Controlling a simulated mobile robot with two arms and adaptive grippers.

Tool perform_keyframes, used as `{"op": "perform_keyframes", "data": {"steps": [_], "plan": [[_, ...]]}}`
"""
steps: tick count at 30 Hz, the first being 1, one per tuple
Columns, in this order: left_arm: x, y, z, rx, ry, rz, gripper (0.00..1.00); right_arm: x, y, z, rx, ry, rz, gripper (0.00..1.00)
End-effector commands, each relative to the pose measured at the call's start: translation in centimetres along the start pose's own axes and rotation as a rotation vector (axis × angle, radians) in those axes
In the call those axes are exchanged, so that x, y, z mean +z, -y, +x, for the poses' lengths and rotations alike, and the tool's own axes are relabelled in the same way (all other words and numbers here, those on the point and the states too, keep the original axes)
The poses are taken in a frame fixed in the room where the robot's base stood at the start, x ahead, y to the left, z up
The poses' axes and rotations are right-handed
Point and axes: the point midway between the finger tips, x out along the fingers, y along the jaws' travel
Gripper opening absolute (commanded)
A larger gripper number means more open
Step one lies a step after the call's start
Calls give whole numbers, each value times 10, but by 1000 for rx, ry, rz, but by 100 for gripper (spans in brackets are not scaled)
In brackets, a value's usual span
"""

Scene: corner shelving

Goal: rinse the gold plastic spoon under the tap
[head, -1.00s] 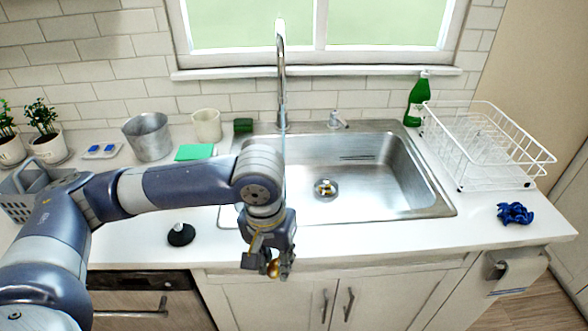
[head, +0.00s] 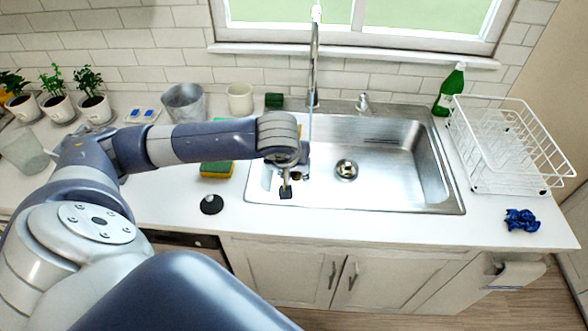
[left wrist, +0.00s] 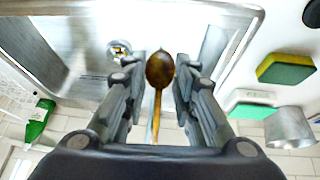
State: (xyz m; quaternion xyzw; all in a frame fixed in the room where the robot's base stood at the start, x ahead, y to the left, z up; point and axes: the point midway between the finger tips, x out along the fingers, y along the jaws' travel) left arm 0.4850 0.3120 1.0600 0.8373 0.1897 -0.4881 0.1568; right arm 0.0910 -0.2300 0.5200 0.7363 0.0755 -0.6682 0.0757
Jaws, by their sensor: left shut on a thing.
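My left gripper (head: 286,188) hangs over the left part of the sink (head: 455,205), near its front rim. In the left wrist view, the gripper (left wrist: 160,85) is shut on the gold spoon (left wrist: 160,70), whose dark gold bowl points away from the palm and whose thin handle runs back between the fingers. In the head view the wrist and fingers hide most of the spoon. The tall tap (head: 314,60) stands behind the sink, and a thin pale stream (head: 309,125) falls from it just behind my wrist. My right gripper is out of view.
A white dish rack (head: 510,150) and green bottle (head: 448,90) stand right of the sink, with a blue crumpled thing (head: 522,220) in front. Left are a yellow-green sponge (head: 216,170), black stopper (head: 211,204), metal pot (head: 184,103), cup (head: 240,98) and potted plants (head: 93,100).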

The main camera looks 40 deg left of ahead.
Motion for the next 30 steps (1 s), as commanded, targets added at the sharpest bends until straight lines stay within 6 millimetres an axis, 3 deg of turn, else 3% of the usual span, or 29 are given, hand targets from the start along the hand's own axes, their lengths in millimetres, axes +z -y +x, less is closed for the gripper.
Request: {"op": "perform_keyframes", "data": {"steps": [25,30], "plan": [[-64,-11,58,1,0,-1,19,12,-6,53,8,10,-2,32],[-77,-13,64,1,3,-1,19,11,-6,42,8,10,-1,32]]}}
